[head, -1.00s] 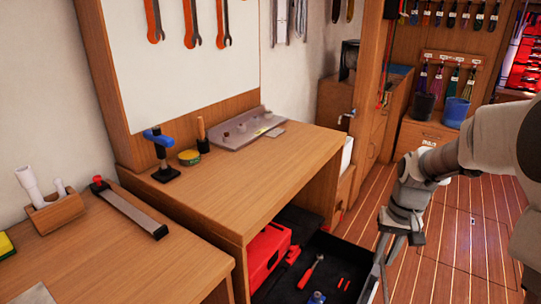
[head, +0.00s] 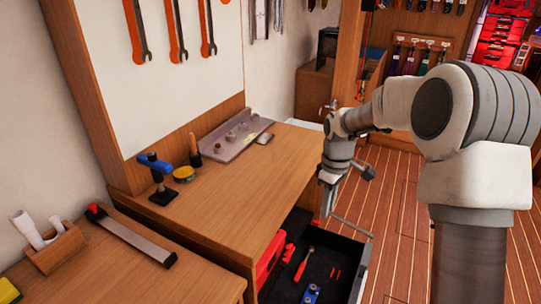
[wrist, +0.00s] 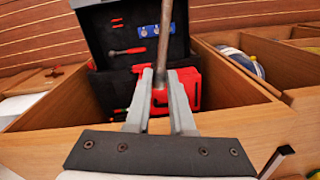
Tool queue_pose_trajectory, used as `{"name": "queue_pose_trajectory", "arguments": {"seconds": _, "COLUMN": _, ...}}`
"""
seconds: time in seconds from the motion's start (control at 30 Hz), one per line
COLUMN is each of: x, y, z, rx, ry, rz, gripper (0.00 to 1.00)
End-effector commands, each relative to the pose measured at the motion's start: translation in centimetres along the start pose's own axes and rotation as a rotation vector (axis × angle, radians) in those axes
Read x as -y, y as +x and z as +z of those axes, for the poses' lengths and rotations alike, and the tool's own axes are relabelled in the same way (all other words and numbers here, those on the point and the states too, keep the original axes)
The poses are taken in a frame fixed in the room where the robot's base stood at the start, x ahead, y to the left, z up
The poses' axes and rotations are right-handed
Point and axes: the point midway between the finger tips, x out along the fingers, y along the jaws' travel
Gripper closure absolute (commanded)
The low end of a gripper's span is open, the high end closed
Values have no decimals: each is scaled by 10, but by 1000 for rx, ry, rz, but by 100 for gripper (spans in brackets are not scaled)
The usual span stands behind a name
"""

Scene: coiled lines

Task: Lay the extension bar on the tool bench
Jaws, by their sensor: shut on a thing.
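The extension bar, a thin grey metal rod (head: 352,226), hangs in my gripper (head: 328,208) beside the front right corner of the wooden tool bench (head: 225,215). In the wrist view my gripper (wrist: 162,85) is shut on the bar (wrist: 165,35), which runs up the picture from between the fingers. The bar is clear of the bench top and in front of the open drawer in the head view. Its lower end in the wrist view is hidden by the fingers.
A dark-lined open drawer (head: 318,262) below the bench holds red tools. The bench's front middle is bare.

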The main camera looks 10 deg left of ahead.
Motion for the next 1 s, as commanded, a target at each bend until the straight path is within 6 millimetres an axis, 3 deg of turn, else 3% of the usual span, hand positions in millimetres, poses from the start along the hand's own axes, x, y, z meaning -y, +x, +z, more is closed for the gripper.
{"name": "queue_pose_trajectory", "arguments": {"seconds": 0.03, "x": 1, "y": -16, "z": -10, "rx": 3, "ry": -82, "rz": 0, "gripper": 100}}
{"name": "queue_pose_trajectory", "arguments": {"seconds": 0.2, "x": 1, "y": -40, "z": -39, "rx": 16, "ry": -374, "rz": 3, "gripper": 100}}
{"name": "queue_pose_trajectory", "arguments": {"seconds": 0.7, "x": 13, "y": -103, "z": -121, "rx": 49, "ry": -1197, "rz": 0, "gripper": 100}}
{"name": "queue_pose_trajectory", "arguments": {"seconds": 1.0, "x": 22, "y": -132, "z": -159, "rx": 68, "ry": -1623, "rz": -7, "gripper": 100}}
